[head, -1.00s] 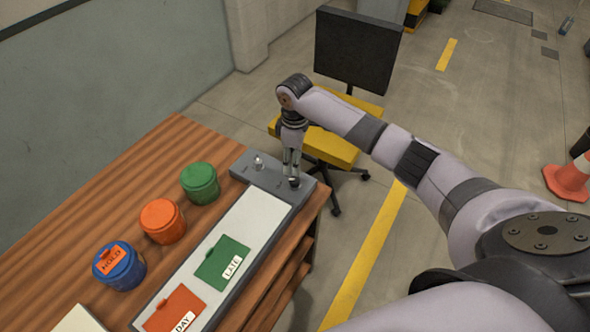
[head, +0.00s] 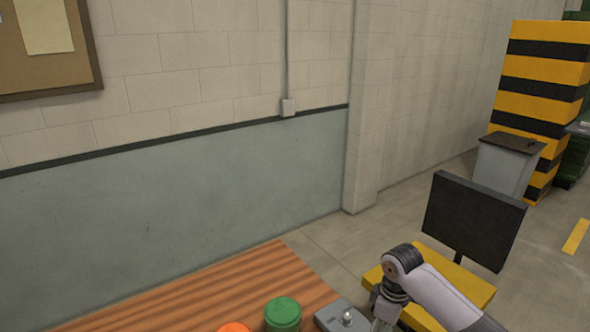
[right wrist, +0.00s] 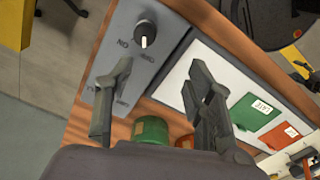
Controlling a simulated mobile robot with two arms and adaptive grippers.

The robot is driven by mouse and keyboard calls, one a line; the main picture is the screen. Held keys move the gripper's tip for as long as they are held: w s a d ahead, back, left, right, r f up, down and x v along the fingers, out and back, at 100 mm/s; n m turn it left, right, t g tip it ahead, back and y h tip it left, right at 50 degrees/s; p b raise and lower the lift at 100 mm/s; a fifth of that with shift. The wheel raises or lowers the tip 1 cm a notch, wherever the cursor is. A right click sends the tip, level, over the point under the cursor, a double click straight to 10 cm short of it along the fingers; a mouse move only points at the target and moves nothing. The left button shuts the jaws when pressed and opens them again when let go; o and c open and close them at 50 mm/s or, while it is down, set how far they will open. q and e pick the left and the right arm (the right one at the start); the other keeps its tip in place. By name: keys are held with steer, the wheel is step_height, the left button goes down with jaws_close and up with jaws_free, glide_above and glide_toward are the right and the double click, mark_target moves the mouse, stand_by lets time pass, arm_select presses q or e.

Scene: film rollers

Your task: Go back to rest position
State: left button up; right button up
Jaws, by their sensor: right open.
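My right gripper (right wrist: 160,78) is open, with its two dark fingers spread over the workbench in the right wrist view and nothing between the tips. In the head view its wrist (head: 404,262) shows at the bottom, beside the grey control panel (head: 332,318); its fingertips are cut off by the lower edge. The panel also shows in the right wrist view (right wrist: 120,28), with a black knob (right wrist: 145,33) beyond the fingers. My left gripper is in neither current view.
A green canister (head: 283,313) and an orange one (head: 234,328) stand on the wooden bench (head: 215,290). Green (right wrist: 254,110) and orange (right wrist: 281,136) cards lie on a white board.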

steer(key=shift+y, duration=0.3)
steer(key=s+a+f, duration=0.1)
steer(key=s+a, duration=0.1)
steer(key=s+a+f, duration=0.4)
steer(key=shift+a, duration=0.15)
steer(key=s+a+f+m+t+y, duration=0.1)
steer(key=s+a+f+m+t, duration=0.1)
steer(key=s+a, duration=0.5)
steer(key=s+d+r+m+t+h, duration=0.1)
steer(key=s+d+r+m, duration=0.2)
steer(key=s, duration=0.5)
steer(key=s+d+r+m, duration=0.1)
steer(key=s+d+m, duration=0.2)
steer(key=s+d, duration=0.35)
step_height(320, 180, down, 27)
steer(key=s+a+g+b, duration=0.1)
steer(key=s+b, duration=0.1)
steer(key=s, duration=0.1)
steer(key=s+d+f+g, duration=0.1)
steer(key=s+d+f, duration=0.1)
steer(key=s+f, duration=1.5)
steer(key=shift+d+f+n+h+b, duration=0.3)
steer(key=shift+d+f+h+b, duration=0.15)
steer(key=shift+f, duration=0.1)
steer(key=shift+w, duration=0.1)
